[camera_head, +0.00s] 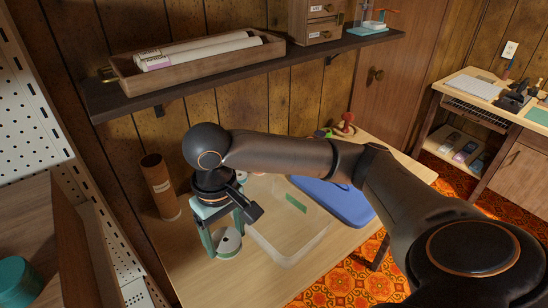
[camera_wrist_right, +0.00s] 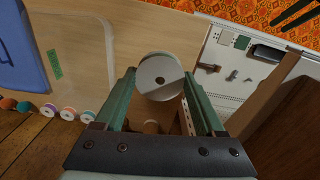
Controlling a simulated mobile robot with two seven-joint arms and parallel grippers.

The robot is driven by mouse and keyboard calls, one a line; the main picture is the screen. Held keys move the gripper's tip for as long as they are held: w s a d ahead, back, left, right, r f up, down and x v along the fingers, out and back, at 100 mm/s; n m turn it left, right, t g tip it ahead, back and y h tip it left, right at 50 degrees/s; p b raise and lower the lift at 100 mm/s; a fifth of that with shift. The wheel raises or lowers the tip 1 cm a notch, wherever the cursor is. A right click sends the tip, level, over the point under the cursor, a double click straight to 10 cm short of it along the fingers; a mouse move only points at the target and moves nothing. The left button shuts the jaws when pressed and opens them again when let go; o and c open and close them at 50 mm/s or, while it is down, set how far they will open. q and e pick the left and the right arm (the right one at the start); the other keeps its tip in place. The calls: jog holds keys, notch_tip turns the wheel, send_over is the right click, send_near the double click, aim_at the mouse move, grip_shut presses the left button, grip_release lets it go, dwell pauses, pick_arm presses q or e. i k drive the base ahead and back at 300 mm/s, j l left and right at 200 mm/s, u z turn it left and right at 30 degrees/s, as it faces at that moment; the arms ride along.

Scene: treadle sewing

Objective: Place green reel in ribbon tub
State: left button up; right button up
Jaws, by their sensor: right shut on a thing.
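My right gripper (camera_head: 227,240) is shut on a reel (camera_head: 230,243), with its jaws pointing down. In the right wrist view the reel (camera_wrist_right: 160,77) shows a pale round flange with a dark centre hole, between the green fingers. Its winding colour is mostly hidden. The ribbon tub (camera_head: 287,262) is a clear, shallow tub with a green label, on the wooden table. The held reel is just left of the tub's left wall in the head view. In the right wrist view the tub (camera_wrist_right: 82,62) is left of the reel. My left gripper is not in view.
A blue lid-like panel (camera_head: 345,205) lies right of the tub. A brown cylinder (camera_head: 158,186) stands at the table's left. Several loose reels (camera_wrist_right: 68,113) line the table's back edge. A dark shelf (camera_head: 200,80) with a wooden tray (camera_head: 185,78) is above the table.

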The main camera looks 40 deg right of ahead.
aim_at(280, 220)
jog(key=l+u, duration=0.2)
jog(key=l, duration=0.3)
jog(key=l+u, duration=0.15)
jog(key=l, duration=0.35)
jog(key=k+l+u, duration=0.2)
jog(key=l, duration=0.3)
jog(key=l+u, duration=0.15)
jog(key=l, duration=0.35)
jog(key=k+l+u, duration=0.2)
jog(key=l, duration=0.25)
jog(key=i, duration=0.1)
